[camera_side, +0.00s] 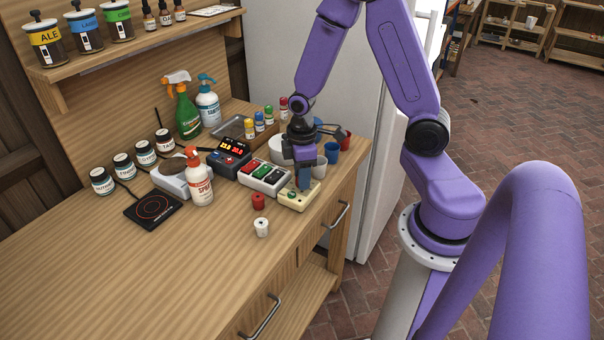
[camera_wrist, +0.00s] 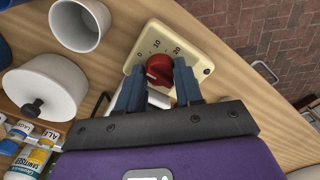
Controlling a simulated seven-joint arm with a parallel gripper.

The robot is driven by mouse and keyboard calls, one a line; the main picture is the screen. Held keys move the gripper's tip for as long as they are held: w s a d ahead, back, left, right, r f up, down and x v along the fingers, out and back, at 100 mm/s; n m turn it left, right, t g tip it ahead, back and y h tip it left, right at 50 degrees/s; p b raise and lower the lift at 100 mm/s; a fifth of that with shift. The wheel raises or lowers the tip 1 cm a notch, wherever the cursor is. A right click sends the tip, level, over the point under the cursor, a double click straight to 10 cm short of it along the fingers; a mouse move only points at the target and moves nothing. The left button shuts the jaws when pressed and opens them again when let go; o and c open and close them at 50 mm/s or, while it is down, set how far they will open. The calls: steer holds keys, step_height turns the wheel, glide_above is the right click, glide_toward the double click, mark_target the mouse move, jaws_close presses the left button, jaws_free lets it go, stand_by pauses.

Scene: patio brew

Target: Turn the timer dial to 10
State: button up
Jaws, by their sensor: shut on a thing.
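The timer (camera_side: 290,203) is a cream box near the counter's right edge, below my gripper (camera_side: 303,184) in the side view. In the wrist view the timer's plate (camera_wrist: 199,50) carries a red dial (camera_wrist: 159,68) with printed numbers around its far side, 10 among them. My gripper (camera_wrist: 157,80) has its two blue-grey fingers on either side of the dial and is shut on it. The fingers hide part of the plate's near side. Which number the dial points to cannot be made out. In the side view the dial is hidden by my gripper.
A switch box (camera_side: 265,176) with red, green and black buttons stands left of the timer, and a digital display unit (camera_side: 229,158) beyond it. Cups (camera_side: 332,152) and a white lidded pot (camera_wrist: 42,88) stand close by. The counter's front left (camera_side: 130,270) is clear.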

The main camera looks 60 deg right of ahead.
steer(key=m, duration=0.4)
steer(key=shift+m, duration=2.5)
